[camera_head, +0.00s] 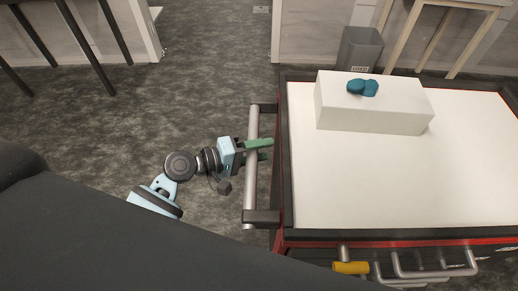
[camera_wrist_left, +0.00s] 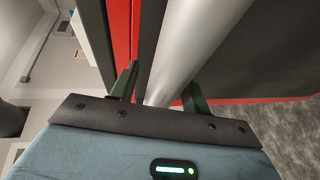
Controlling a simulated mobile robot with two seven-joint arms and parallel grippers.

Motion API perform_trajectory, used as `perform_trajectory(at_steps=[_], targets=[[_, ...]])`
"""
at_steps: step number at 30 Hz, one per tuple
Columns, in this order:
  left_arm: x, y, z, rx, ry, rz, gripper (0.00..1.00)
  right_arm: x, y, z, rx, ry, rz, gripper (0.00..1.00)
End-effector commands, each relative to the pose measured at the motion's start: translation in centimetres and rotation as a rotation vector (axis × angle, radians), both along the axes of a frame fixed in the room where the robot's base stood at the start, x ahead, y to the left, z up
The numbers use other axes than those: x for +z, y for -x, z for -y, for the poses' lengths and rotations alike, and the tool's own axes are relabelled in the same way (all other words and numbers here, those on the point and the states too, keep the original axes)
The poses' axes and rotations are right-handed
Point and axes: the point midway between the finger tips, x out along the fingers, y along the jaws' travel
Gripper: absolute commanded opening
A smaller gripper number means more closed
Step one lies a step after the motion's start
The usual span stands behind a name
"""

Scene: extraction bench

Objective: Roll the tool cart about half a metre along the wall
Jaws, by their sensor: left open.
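The tool cart (camera_head: 460,190) has a white top with a dark rim and red edges and fills the right of the head view. Its grey push handle (camera_head: 249,190) is a bar held by two dark brackets on the cart's left side; the bar also shows in the left wrist view (camera_wrist_left: 195,45). My left gripper (camera_head: 263,149) is at the middle of this bar, its green fingers reaching across it. In the left wrist view the bar lies between the two open fingers, one on each side. My right gripper is not in view.
A white box (camera_head: 370,112) with a teal object (camera_head: 362,88) on it stands on the cart top. A yellow item (camera_head: 350,267) is by the front drawer handles. A grey bin (camera_head: 359,50) and a wooden-legged table stand behind the cart. Carpet (camera_head: 130,115) left of the handle is clear.

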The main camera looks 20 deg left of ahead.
Motion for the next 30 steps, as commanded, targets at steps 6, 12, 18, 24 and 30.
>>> perform_trajectory(at_steps=[6,12,18,24,30], targets=[[-0.04,0.00,-0.01,0.000,-0.001,-0.001,0.44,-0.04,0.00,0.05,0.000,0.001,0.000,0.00],[-0.05,0.02,-0.02,0.000,-0.001,-0.001,0.18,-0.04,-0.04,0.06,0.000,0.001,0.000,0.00],[-0.05,0.02,-0.05,0.001,-0.001,0.000,0.00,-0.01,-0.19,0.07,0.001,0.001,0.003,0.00],[-0.07,0.02,-0.04,0.001,-0.002,-0.001,0.00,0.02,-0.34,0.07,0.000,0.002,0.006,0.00],[-0.06,-0.06,0.10,0.001,-0.002,-0.001,0.00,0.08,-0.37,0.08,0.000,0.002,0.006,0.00]])
